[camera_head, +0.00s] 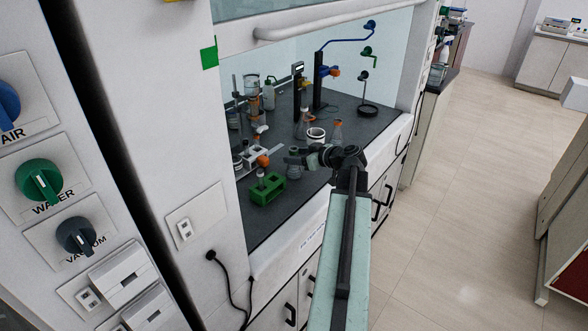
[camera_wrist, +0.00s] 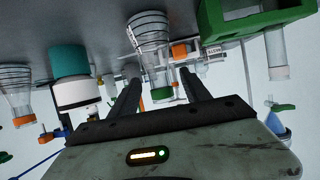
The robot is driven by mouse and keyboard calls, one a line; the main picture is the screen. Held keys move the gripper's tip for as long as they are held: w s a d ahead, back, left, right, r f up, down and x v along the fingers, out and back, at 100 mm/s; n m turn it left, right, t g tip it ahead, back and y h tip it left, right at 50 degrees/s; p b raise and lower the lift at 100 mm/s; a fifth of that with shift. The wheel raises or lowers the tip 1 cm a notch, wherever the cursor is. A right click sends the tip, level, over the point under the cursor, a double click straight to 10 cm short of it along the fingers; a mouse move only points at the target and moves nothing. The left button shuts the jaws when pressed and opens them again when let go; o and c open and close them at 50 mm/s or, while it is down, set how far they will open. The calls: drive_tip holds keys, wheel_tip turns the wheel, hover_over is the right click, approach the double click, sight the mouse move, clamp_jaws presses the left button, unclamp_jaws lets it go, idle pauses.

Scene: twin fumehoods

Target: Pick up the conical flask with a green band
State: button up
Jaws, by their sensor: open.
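The conical flask with a green band (camera_wrist: 152,45) is clear glass with dark graduation lines. The wrist view shows the scene upside down, with the flask's green-banded neck towards my gripper. My gripper (camera_wrist: 160,80) is open, with one dark finger on each side of the neck in the picture. I cannot tell whether the fingers touch the glass.
A green rack (camera_head: 267,190) holding a vial stands close in front of the flask. A white cup (camera_head: 316,135) and an orange-banded flask (camera_head: 337,132) stand behind. A white apparatus with orange parts (camera_head: 262,160) is to the left. The worktop's front edge is near.

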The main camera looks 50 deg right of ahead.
drive_tip(key=shift+x, duration=1)
drive_tip(key=shift+s, duration=0.15)
clamp_jaws()
drive_tip(key=shift+r, duration=0.15)
